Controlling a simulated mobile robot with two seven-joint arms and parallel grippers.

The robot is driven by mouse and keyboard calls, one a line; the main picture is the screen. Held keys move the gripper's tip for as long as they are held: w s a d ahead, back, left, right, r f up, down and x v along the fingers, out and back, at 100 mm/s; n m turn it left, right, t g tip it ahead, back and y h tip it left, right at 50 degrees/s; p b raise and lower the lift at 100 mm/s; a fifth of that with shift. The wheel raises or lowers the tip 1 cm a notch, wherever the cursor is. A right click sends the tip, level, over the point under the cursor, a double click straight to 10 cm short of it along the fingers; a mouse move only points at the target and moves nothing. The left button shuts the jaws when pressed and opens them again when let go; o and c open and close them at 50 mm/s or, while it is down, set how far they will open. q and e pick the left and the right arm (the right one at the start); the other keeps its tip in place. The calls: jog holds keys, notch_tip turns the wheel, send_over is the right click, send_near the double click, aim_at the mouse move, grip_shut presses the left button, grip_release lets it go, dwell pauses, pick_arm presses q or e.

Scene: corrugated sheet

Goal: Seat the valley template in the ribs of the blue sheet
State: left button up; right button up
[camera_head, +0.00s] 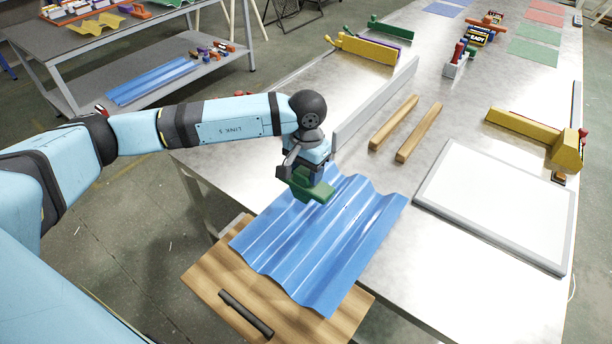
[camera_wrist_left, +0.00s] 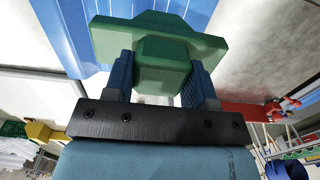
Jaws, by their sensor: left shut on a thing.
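The blue corrugated sheet (camera_head: 325,243) lies partly on the metal table and partly over a wooden board in front, its ribs running from back to front. My left gripper (camera_head: 306,178) is shut on the green template (camera_head: 318,190) by its block-shaped grip and holds it at the sheet's back left part. The left wrist view shows the green template (camera_wrist_left: 160,45) between the two blue fingers, with the blue sheet (camera_wrist_left: 65,30) beyond it. I cannot tell whether the template touches the ribs; its lower edge is hidden. My right gripper is not in view.
A wooden board (camera_head: 205,275) with a dark bar (camera_head: 246,314) supports the sheet's front. A grey upright rail (camera_head: 375,102) stands behind the sheet. Two wooden strips (camera_head: 418,132), a white framed panel (camera_head: 497,205) and a yellow piece (camera_head: 530,133) lie to the right.

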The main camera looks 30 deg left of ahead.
aim_at(306, 194)
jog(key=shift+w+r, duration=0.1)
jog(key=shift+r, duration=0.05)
pick_arm(q)
jog(key=shift+f+b, duration=0.2)
jog(key=shift+b, duration=0.45)
notch_tip(306, 194, down, 4)
jog(key=b, duration=0.3)
notch_tip(306, 194, down, 3)
jog(key=b, duration=0.3)
jog(key=shift+f, duration=0.1)
jog(key=shift+f+b, duration=0.3)
jog(key=shift+b, duration=0.05)
jog(key=shift+f, duration=0.2)
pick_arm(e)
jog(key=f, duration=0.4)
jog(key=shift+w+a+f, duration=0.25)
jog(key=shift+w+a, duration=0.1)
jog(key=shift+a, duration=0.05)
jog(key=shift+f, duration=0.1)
